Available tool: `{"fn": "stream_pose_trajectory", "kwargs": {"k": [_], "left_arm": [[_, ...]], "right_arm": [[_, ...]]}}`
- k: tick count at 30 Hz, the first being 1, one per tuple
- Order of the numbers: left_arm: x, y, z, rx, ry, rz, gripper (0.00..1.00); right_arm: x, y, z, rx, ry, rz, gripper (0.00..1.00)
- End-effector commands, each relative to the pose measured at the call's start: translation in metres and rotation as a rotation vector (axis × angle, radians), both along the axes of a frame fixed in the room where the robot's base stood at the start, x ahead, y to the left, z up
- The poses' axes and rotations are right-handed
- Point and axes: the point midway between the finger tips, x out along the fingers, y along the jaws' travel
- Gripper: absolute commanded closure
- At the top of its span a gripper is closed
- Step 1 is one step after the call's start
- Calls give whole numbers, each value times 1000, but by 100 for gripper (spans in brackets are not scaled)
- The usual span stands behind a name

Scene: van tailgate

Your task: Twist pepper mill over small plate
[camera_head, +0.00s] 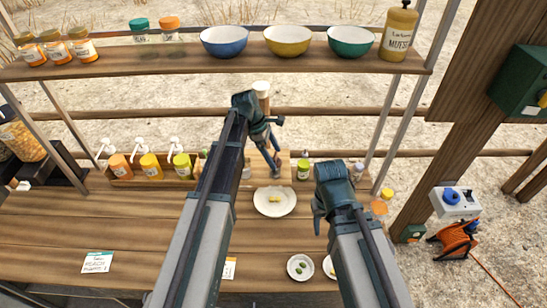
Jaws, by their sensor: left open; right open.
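A white plate (287,210) with a yellow piece of food on it lies on the wooden counter. My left gripper (276,155) is open above the counter, behind the white plate. An upright tan object with a pale top (262,87) shows behind the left gripper, partly hidden by it; I cannot tell whether it is the pepper mill. My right gripper (319,222) is open, to the right of the white plate and empty as far as I can see.
Another white plate (327,265) is partly hidden by my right arm. Several sauce bottles (150,165) stand in a wooden rack at the back left. A shelf (200,63) with bowls and jars spans the back. The left counter is mostly clear.

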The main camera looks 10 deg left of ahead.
Motion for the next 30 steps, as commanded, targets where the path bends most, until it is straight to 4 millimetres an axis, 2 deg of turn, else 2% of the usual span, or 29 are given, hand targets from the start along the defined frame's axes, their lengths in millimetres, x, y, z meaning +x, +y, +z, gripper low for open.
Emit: {"fn": "stream_pose_trajectory", "kwargs": {"k": [8, 11, 23, 30], "left_arm": [[0, 0, 0, 0, 0, 0, 5], [0, 0, 0, 0, 0, 0, 19], [0, 0, -1, 0, 0, 0, 91], [1, 0, 0, 0, 0, -28, 91]], "right_arm": [[0, 0, 0, 0, 0, 0, 50], [0, 0, 0, 0, 0, 0, 50], [0, 0, 0, 0, 0, 0, 50], [0, 0, 0, 0, 0, 0, 50]]}}
